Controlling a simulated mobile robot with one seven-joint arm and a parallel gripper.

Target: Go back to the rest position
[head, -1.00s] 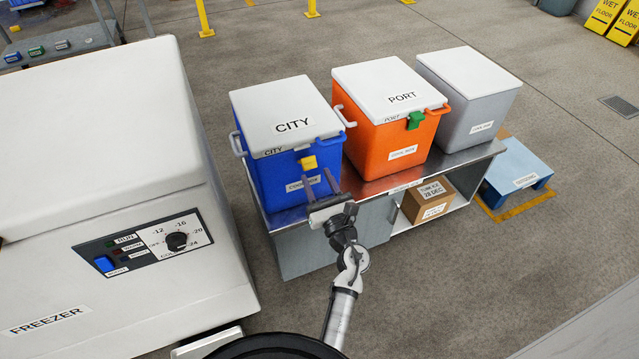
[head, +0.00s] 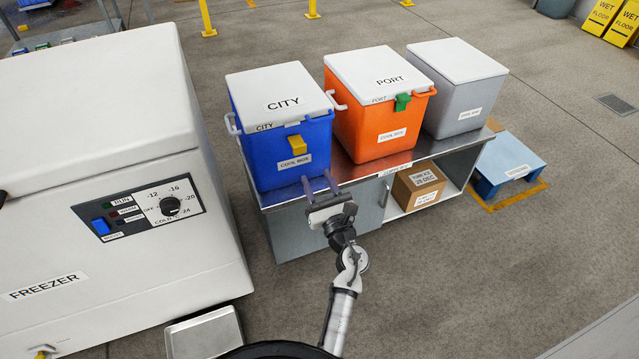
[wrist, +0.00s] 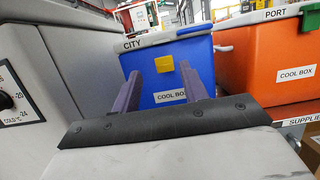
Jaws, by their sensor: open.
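My gripper (head: 320,189) is open and empty. In the head view it is in front of the blue CITY cool box (head: 290,150), near the front edge of the steel bench (head: 352,172). In the wrist view the two purple fingers (wrist: 147,92) stand apart, with the blue box (wrist: 168,72) and its yellow latch beyond them. I see nothing between the fingers. The CITY box has its white lid shut, and the yellow latch lies against its front.
The white freezer (head: 95,130) stands close on the left. The orange PORT box (head: 378,120) and a grey box (head: 455,95) stand on the bench, lids shut. A carton (head: 418,185) sits on the shelf below. A blue step (head: 507,165) is at right. Open floor lies in the right foreground.

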